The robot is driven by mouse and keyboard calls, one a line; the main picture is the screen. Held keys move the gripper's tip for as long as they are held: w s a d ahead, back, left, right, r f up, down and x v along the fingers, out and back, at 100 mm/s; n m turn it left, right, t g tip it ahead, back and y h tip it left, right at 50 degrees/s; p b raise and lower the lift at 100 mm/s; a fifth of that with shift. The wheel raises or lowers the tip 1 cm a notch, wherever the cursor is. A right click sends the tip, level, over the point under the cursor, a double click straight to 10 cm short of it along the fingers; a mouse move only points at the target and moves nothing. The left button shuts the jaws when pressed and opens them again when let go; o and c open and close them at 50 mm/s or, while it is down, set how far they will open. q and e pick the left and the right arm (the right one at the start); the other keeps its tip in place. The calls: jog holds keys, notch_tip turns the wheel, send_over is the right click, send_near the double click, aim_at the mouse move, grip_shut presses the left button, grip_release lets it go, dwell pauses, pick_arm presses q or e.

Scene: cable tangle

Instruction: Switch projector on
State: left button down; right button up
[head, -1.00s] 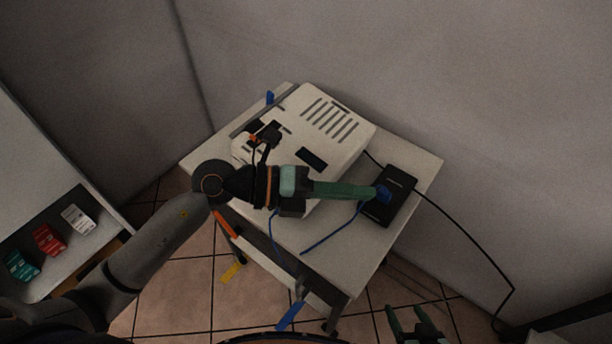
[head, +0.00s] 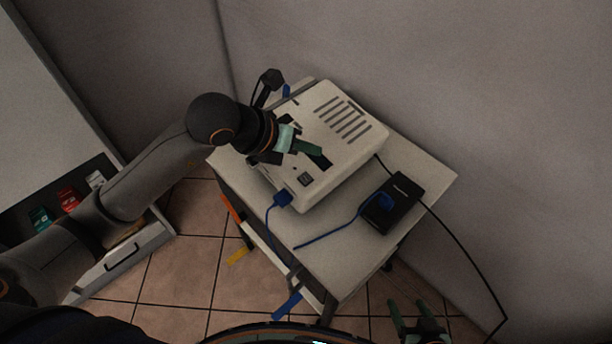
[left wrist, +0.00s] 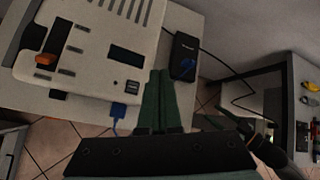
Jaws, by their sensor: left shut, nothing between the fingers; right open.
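The projector (head: 352,140) is a white box with vent slots on top, standing on a small cart. A small dark switch (head: 304,179) is on its near corner and also shows in the left wrist view (left wrist: 133,87). A blue plug (head: 283,199) sits at the projector's near edge beside the switch. My left gripper (head: 318,151) is shut and empty, over the projector's top near a dark panel; the head view does not settle whether it touches. In the left wrist view its fingers (left wrist: 160,76) appear right of the switch. My right gripper (head: 417,308) is open and empty, low at the bottom edge.
A black box (head: 393,203) with a blue plug lies on the cart top (head: 428,178) right of the projector. A blue cable trails from it, and a black cable hangs off right. A drawer with coloured items (head: 67,199) is at left. Walls stand behind.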

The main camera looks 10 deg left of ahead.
aim_at(306, 179)
pick_arm(q)
jog(key=f+b, duration=0.4)
jog(key=f, duration=0.1)
jog(key=a+f+b, duration=0.1)
jog(key=f+b, duration=0.1)
jog(key=f, duration=0.1)
jog(key=shift+w, duration=0.4)
jog(key=shift+a+f+b, duration=0.15)
jog(key=shift+f+b, duration=0.25)
dwell(1.5)
jog(key=shift+w+f+b, duration=0.1)
jog(key=shift+f+b, duration=0.3)
jog(key=shift+b, duration=0.05)
jog(key=shift+a+f+b, duration=0.1)
jog(key=shift+f+b, duration=0.3)
dwell(0.5)
jog(key=shift+r, duration=0.15)
jog(key=shift+r+p, duration=0.55)
jog(key=shift+r, duration=0.1)
jog(key=shift+r, duration=0.1)
